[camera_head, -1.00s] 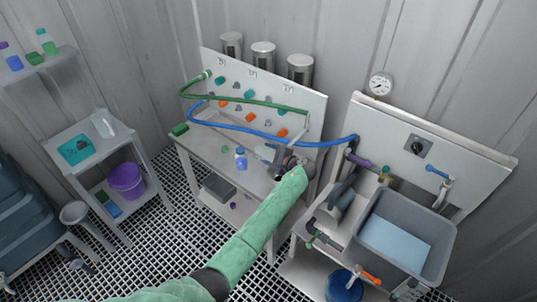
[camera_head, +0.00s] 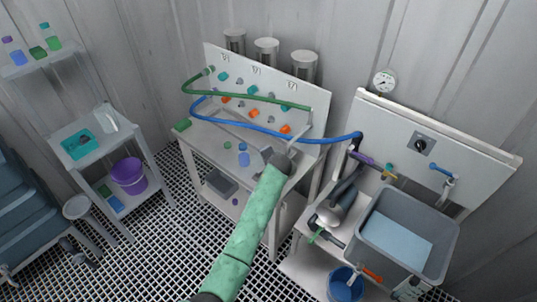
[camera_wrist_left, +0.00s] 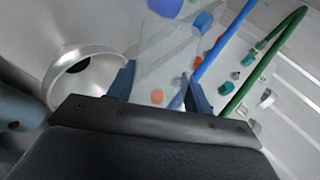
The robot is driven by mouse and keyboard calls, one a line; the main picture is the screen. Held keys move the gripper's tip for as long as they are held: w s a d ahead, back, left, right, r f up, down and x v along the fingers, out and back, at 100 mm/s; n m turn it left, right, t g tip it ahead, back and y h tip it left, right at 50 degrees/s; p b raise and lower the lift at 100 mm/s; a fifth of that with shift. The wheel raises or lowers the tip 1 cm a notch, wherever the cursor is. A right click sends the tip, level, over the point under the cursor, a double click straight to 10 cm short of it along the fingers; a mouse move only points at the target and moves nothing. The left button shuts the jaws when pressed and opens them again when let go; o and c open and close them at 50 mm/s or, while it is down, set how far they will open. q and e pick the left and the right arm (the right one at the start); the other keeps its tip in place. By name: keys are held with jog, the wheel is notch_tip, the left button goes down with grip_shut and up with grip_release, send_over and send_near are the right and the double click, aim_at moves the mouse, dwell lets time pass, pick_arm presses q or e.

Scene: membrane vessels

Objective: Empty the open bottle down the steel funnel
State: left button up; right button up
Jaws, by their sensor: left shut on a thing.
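My left gripper (camera_head: 280,157) is at the right end of the work table, in front of the peg panel. In the left wrist view its two blue-grey fingers (camera_wrist_left: 160,92) are shut on a clear, see-through bottle (camera_wrist_left: 160,55). The panel shows through the bottle. How far it is tilted and what it holds are hard to tell. The steel funnel (camera_wrist_left: 92,82), with a bright round rim and dark hole, is just left of the fingers, apart from the bottle. In the head view I cannot make the funnel out behind the gripper. My right gripper is not in view.
A blue bottle (camera_head: 243,157) stands on the table. Green (camera_head: 245,97) and blue (camera_head: 270,130) hoses cross the panel. A grey sink (camera_head: 405,240) is on the right. A shelf unit with a purple bucket (camera_head: 129,177) is on the left.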

pick_arm(q)
jog(key=shift+a+f+n+h, duration=0.25)
jog(key=shift+f+n+h, duration=0.2)
jog(key=shift+n+h, duration=0.2)
jog(key=shift+d+r+n+h, duration=0.25)
jog(key=shift+r+h, duration=0.1)
jog(key=shift+h, duration=0.2)
jog(key=d+r+n+h, duration=0.1)
jog(key=d+r+n+t+h, duration=0.1)
jog(key=r+h, duration=0.1)
jog(key=shift+w+n+t+h, duration=0.2)
jog(key=shift+n+t+h, duration=0.1)
jog(key=shift+w+d+r+n+t+h+b, duration=0.1)
jog(key=shift+d+r+n+t+h+b, duration=0.2)
jog(key=shift+d+r+n+h, duration=0.25)
jog(key=shift+d+r+n+h+b, duration=0.3)
jog(key=shift+r+n+h+b, duration=0.15)
jog(key=shift+h+b, duration=0.15)
jog(key=shift+d+r+t, duration=0.15)
jog(key=shift+r+t, duration=0.15)
jog(key=shift+r, duration=0.1)
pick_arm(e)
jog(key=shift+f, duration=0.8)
